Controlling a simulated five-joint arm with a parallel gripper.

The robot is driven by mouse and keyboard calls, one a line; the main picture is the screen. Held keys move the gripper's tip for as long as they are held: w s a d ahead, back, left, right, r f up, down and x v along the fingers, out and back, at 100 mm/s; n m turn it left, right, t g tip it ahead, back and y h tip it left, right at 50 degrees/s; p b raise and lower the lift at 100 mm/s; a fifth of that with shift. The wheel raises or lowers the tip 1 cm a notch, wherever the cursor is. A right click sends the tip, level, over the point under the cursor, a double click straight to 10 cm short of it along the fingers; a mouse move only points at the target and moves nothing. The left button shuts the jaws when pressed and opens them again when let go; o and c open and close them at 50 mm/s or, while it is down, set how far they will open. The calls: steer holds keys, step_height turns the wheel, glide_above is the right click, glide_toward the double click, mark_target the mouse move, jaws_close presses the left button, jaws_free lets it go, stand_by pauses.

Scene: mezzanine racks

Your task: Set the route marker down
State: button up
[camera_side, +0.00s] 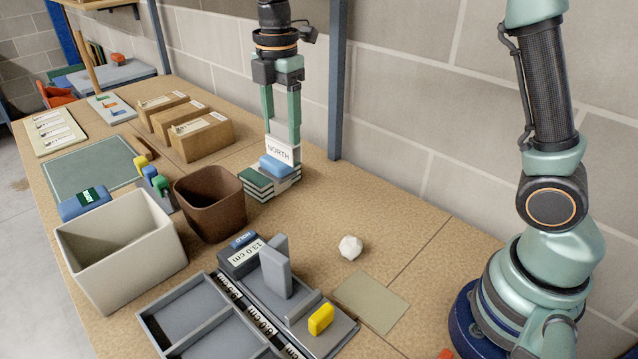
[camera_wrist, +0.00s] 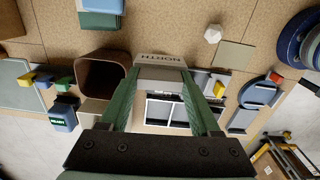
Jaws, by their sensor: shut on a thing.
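The route marker (camera_side: 279,152), a white plate lettered NORTH, is between the fingers of my gripper (camera_side: 281,138). My gripper is shut on it, with the plate upright. In the side view its lower edge is hidden behind a blue block on a stack of green and white slabs (camera_side: 258,185). I cannot tell whether it touches anything below. In the wrist view the marker (camera_wrist: 160,61) shows edge-on between my green fingertips (camera_wrist: 158,78), and the stack (camera_wrist: 100,18) is off to the upper left.
A brown bin (camera_side: 209,202) and a large cream bin (camera_side: 120,250) stand left of the stack. Cardboard boxes (camera_side: 201,138) are behind. A grey divided tray (camera_side: 205,318) and a white lump (camera_side: 350,248) are in front. A blue post (camera_side: 337,80) rises close to the right of my gripper.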

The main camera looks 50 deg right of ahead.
steer(key=s+d+f, duration=0.1)
steer(key=s+f, duration=0.1)
steer(key=f, duration=0.4)
steer(key=s+d+f, duration=0.2)
steer(key=f, duration=0.4)
steer(key=d, duration=1.8)
steer(key=shift+m, duration=0.3)
steer(key=f, duration=0.6)
steer(key=shift+d+f, duration=0.25)
steer(key=shift+d, duration=0.05)
steer(key=shift+d+f, duration=0.2)
steer(key=shift+f, duration=0.1)
steer(key=o, duration=1.3)
